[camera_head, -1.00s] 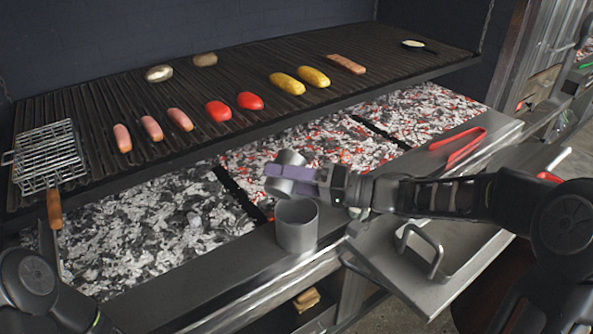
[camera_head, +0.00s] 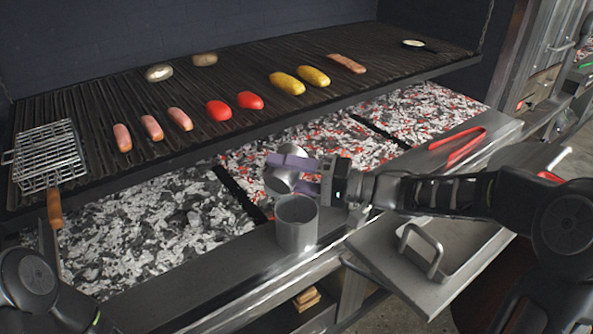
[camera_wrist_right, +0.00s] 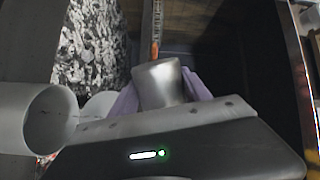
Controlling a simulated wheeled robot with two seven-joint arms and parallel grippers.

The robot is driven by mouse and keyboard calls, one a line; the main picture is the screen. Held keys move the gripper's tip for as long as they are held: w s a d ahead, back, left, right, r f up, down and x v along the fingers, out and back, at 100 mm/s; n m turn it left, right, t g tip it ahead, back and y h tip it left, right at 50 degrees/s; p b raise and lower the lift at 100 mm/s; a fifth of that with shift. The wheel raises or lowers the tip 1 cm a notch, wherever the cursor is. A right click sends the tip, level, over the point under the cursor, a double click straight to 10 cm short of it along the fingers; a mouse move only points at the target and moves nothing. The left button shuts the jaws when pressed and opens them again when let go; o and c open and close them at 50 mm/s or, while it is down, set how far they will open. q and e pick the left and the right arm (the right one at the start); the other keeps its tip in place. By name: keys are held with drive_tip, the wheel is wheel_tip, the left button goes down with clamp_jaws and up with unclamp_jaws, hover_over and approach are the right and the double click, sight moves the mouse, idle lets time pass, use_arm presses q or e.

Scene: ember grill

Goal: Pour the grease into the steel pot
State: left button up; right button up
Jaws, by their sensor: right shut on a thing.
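The steel pot (camera_head: 297,232) stands upright and open on the metal ledge in front of the coals. My right gripper (camera_head: 293,172) is shut on a small steel cup (camera_head: 279,184), its purple fingers around the cup's side. The cup is tilted, just above and behind the pot's rim. In the right wrist view the held cup (camera_wrist_right: 160,86) sits between the purple fingers, and the open pot (camera_wrist_right: 50,118) appears at the left. I cannot make out grease or a stream of it. My left arm shows at the lower left, but its gripper is out of view.
The grill grate (camera_head: 330,85) behind carries sausages, peppers, corn-coloured pieces and a small pan. Glowing coals (camera_head: 330,140) lie below it. Red tongs (camera_head: 460,145) lie on the ledge at right. A metal tray with a handle (camera_head: 425,250) is in front.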

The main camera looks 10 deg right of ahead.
drive_tip(key=shift+w+r+m, duration=0.1)
drive_tip(key=shift+r+m, duration=0.1)
drive_tip(key=shift+m, duration=0.2)
drive_tip(key=shift+d+r+m, duration=0.1)
drive_tip(key=shift+r+m, duration=0.05)
drive_tip(key=shift+m, duration=0.15)
